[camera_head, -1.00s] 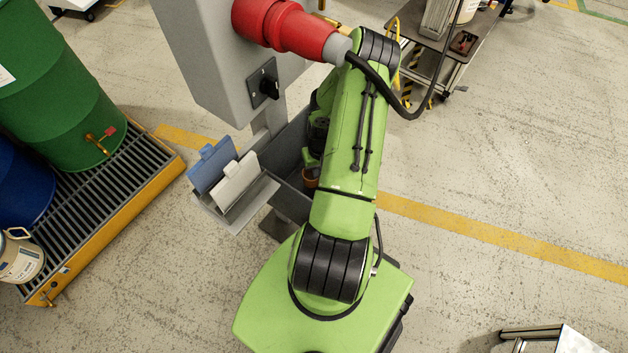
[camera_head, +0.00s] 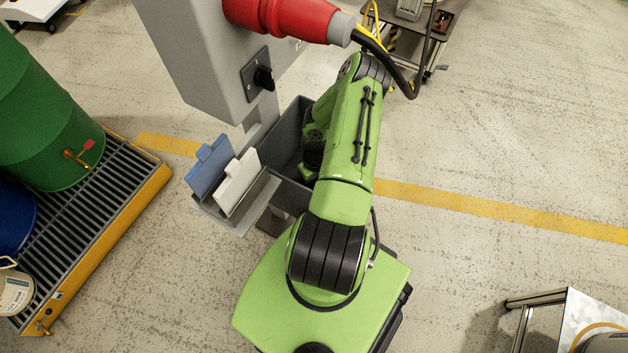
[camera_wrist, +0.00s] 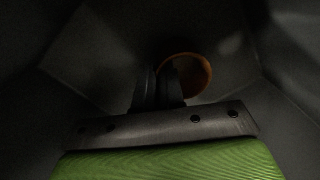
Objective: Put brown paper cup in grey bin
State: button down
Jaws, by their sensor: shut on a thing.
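My gripper (camera_wrist: 158,84) points down inside the bin and is shut on the brown paper cup (camera_wrist: 203,70). The cup's round orange-brown rim shows beside the fingers, and its lower part is too dark to make out. In the head view the cup and fingertips are hidden by my arm and the bin.
A grey post with a switch box (camera_head: 195,60) and a red plug (camera_head: 285,18) rises close to my arm. A holder with blue and white folders (camera_head: 237,182) is beside the bin. A green drum (camera_head: 45,110) stands on a yellow-edged grating at left.

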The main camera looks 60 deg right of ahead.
jog(key=shift+f, duration=0.15)
jog(key=c, duration=1.2)
grip_release()
jog(key=shift+c, duration=0.2)
notch_tip(320, 180, up, 8)
jog(key=p, duration=0.2)
jog(key=shift+d+p, duration=0.15)
jog(key=shift+p, duration=0.15)
jog(key=shift+f, duration=0.1)
